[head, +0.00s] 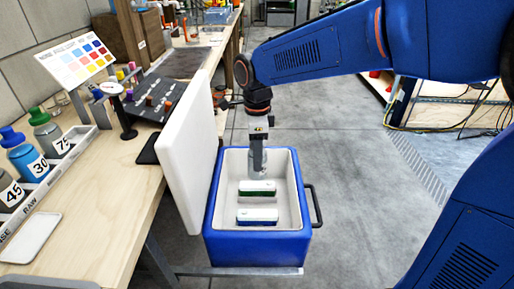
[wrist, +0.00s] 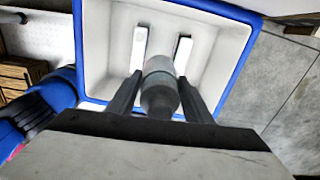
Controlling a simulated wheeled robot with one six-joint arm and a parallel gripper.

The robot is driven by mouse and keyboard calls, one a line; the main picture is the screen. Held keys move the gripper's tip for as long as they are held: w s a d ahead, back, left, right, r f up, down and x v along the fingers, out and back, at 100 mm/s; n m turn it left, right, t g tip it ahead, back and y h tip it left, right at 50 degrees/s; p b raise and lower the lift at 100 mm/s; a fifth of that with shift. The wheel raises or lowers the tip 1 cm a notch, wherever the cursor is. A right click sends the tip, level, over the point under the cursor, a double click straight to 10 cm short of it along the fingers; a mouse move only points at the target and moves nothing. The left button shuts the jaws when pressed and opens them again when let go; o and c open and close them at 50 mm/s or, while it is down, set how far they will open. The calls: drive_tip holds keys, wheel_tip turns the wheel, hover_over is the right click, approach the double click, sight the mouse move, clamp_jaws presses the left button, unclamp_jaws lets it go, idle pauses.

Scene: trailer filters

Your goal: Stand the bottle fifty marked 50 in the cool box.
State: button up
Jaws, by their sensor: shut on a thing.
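The cool box (head: 258,248) is blue with a white inside and stands open in the head view. Its white lid (head: 187,135) stands upright on the left side. My gripper (head: 258,146) is over the far part of the box, pointing down. It is shut on a grey bottle (wrist: 159,82), which sits between the fingers in the wrist view. The bottle's lower part (head: 259,166) shows upright in the box opening in the head view. Its number is not readable, and I cannot tell whether it touches the floor of the box.
Two flat packs, one green-sided (head: 257,188) and one blue-sided (head: 257,216), lie in the box. A rack (head: 77,158) on the left bench (head: 110,200) holds bottles marked 45 (head: 11,192), 30 (head: 28,163) and 75 (head: 52,138). A black handle (head: 316,205) juts from the box's right.

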drive_tip(key=shift+f, duration=9.2)
drive_tip(key=o, duration=1.6)
drive_tip(key=shift+o, duration=0.2)
drive_tip(key=shift+r, duration=10)
